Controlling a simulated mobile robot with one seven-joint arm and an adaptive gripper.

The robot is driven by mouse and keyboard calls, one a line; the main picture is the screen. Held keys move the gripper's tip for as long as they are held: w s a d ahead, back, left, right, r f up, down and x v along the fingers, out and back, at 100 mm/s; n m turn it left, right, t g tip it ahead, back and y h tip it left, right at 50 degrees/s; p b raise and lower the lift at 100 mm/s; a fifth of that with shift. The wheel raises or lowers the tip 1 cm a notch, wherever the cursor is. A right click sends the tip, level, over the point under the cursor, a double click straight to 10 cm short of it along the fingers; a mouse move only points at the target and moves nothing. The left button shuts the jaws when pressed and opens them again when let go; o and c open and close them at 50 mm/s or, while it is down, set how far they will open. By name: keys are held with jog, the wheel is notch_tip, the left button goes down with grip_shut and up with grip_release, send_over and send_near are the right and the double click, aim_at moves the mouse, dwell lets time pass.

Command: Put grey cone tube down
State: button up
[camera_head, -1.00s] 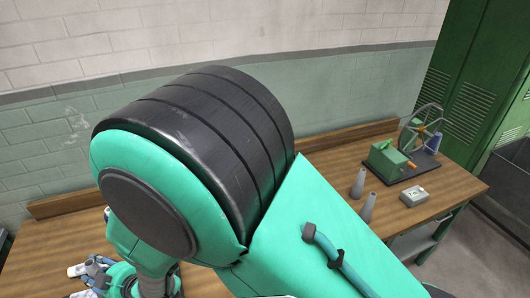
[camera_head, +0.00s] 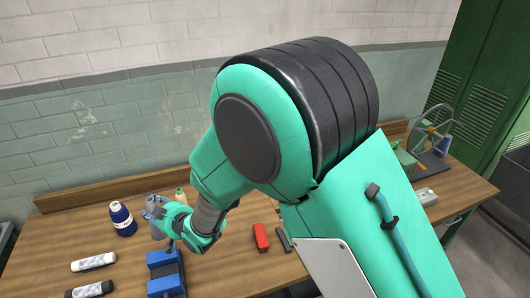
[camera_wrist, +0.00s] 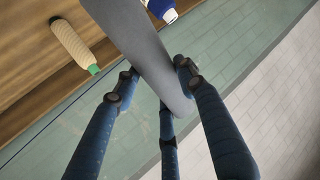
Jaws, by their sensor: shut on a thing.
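The grey cone tube (camera_wrist: 148,45) is in my gripper (camera_wrist: 157,82), and the blue fingers close around its narrower part. In the wrist view the tube runs slantwise from the top edge to the middle. In the head view my gripper (camera_head: 163,220) is over the left part of the wooden bench (camera_head: 222,262), between a navy cone of thread and a beige one. The tube is small and partly hidden by the fingers there. I cannot tell whether its end touches the bench.
The navy thread cone (camera_head: 122,218) and beige cone (camera_head: 181,197) stand close by. A blue block-like tool (camera_head: 165,273), a red object (camera_head: 261,238) and two bottles (camera_head: 93,262) lie nearer. A wheel device (camera_head: 432,128) stands right. My arm hides the bench's middle.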

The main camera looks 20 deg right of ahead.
jog(key=w+d+m+t+h+b, duration=0.15)
jog(key=w+d, duration=0.25)
jog(key=d, duration=1)
jog(key=w+d+m+h+b, duration=0.1)
jog(key=w+d+m+h, duration=0.2)
jog(key=d, duration=1.1)
jog(key=w+d+t+h+b, duration=0.15)
jog(key=w+d, duration=0.35)
jog(key=d, duration=0.9)
jog(key=s+d+m+g+h+b, duration=0.15)
jog(key=s+d, duration=0.35)
jog(key=d, duration=1.2)
jog(key=s+d+m+h+b, duration=0.1)
jog(key=s+d+m+h, duration=0.3)
jog(key=d, duration=1.2)
notch_tip(320, 180, down, 10)
jog(key=n, duration=0.1)
jog(key=shift+s+d+n, duration=0.3)
jog(key=shift+s+d, duration=0.05)
jog(key=shift+s, duration=0.05)
jog(key=shift+y, duration=0.25)
